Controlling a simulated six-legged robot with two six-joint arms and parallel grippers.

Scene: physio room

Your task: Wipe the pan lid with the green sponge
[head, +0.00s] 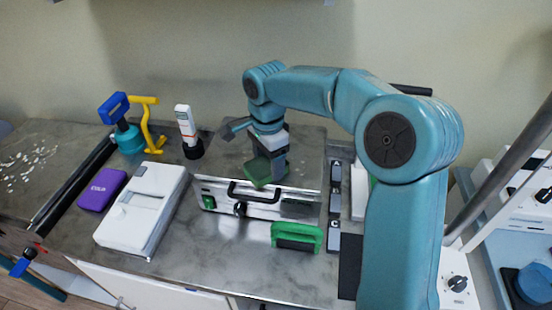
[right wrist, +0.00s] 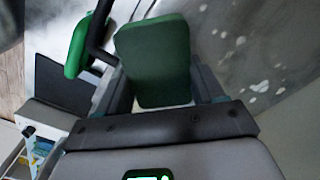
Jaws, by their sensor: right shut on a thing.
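My right gripper (head: 268,152) comes in from the right in the head view and is shut on the green sponge (head: 257,172). The sponge also fills the space between the fingers in the right wrist view (right wrist: 155,60). It hangs over the front part of a metal unit (head: 262,209) with a black handle on its front. The unit's grey top (head: 222,155) seems to be the pan lid; I cannot tell for sure. The right wrist view shows white spots on a grey surface (right wrist: 262,50) beside the sponge. Whether the sponge touches it is unclear. My left gripper is not in view.
A green-handled tool (head: 297,235) lies in front of the unit. To the left stand a white device (head: 142,210), a purple block (head: 101,189), a white bottle (head: 186,123) and a teal pump-like thing (head: 128,138). White crumbs (head: 28,167) lie at the far left. The front middle counter is clear.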

